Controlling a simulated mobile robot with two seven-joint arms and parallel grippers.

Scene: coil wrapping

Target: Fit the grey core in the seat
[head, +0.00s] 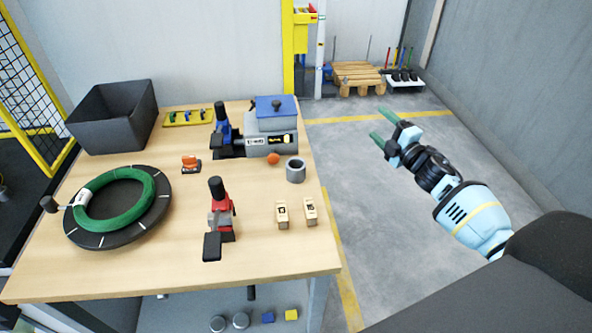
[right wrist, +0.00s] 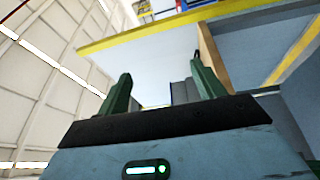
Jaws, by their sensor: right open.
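The grey core (head: 295,170) is a short hollow cylinder standing upright on the wooden table near its right edge. A grey machine (head: 268,143) with a blue top stands just behind it. I cannot tell which part is the seat. My right gripper (head: 382,127) is open and empty, out over the floor to the right of the table and apart from the core. Its two green fingers also show in the right wrist view (right wrist: 161,85), with nothing between them. My left gripper is not in view.
A green coil (head: 88,211) lies on a black disc (head: 110,241) at left. A red clamp tool (head: 221,212), two wooden blocks (head: 283,214) and an orange ball (head: 273,158) are on the table (head: 150,278). A black bin (head: 112,120) stands at the back left.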

